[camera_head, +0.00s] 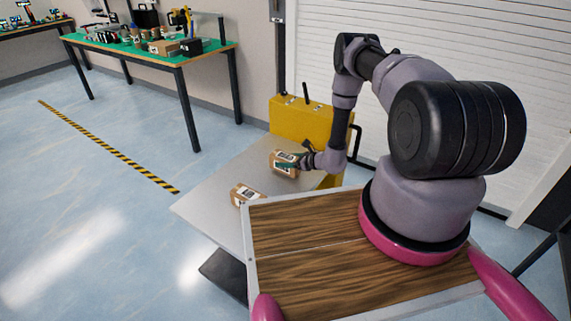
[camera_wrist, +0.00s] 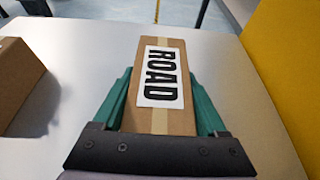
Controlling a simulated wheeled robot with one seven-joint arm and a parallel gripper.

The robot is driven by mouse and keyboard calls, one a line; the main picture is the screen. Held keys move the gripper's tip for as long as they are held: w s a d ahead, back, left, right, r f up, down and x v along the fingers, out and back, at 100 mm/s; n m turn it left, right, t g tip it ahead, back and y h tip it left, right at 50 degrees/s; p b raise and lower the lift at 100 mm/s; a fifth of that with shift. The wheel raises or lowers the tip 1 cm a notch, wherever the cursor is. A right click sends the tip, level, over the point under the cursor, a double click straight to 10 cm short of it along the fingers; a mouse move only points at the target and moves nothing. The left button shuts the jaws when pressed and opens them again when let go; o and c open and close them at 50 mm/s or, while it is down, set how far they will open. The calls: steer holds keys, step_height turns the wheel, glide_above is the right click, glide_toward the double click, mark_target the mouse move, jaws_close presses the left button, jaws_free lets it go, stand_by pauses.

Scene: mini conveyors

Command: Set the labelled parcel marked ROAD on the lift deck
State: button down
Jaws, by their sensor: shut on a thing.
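The parcel marked ROAD (camera_wrist: 177,46) is a brown box with a white label and a tape strip. In the wrist view it sits between the green fingers of my gripper (camera_wrist: 163,105), which is shut on it. In the head view the ROAD parcel (camera_head: 276,157) is at the far end of the grey lift deck (camera_head: 208,205), beside the yellow housing. My gripper (camera_head: 287,160) reaches it from the right. The parcel is over the deck; whether it touches the surface I cannot tell.
A second brown parcel (camera_head: 243,195) lies on the deck nearer to me; it also shows at the left in the wrist view (camera_wrist: 14,80). A yellow housing (camera_head: 302,122) stands at the deck's far end. A green-topped workbench (camera_head: 150,45) is at the back left.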

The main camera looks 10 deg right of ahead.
steer(key=shift+f, duration=0.6)
jaws_free()
steer(key=shift+f, duration=0.15)
